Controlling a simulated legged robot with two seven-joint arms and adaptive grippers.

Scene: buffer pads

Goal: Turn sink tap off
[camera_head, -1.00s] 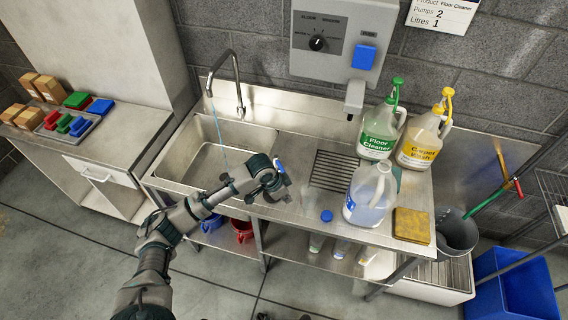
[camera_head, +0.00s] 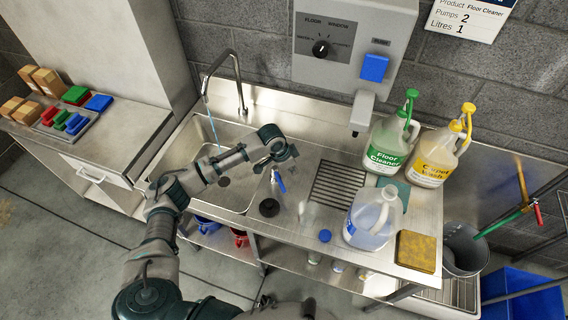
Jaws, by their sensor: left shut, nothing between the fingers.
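The sink tap (camera_head: 238,72) is a curved metal spout behind the sink basin (camera_head: 190,160). A thin bluish stream of water (camera_head: 213,122) runs from its mouth. A small blue lever (camera_head: 280,182) on a metal fitting stands on the counter right of the basin; it looks like the tap's handle, but its exact position is hard to read. My left gripper (camera_head: 289,154) is shut and empty, just above and behind the blue lever in the picture. Whether it touches the lever is unclear. My right gripper is not in view.
A green-capped bottle (camera_head: 388,146), a yellow-capped bottle (camera_head: 437,155) and an open clear jug (camera_head: 371,219) stand on the right of the counter. A yellow sponge (camera_head: 416,251) lies at the front edge. A dispenser box (camera_head: 343,44) hangs on the wall.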

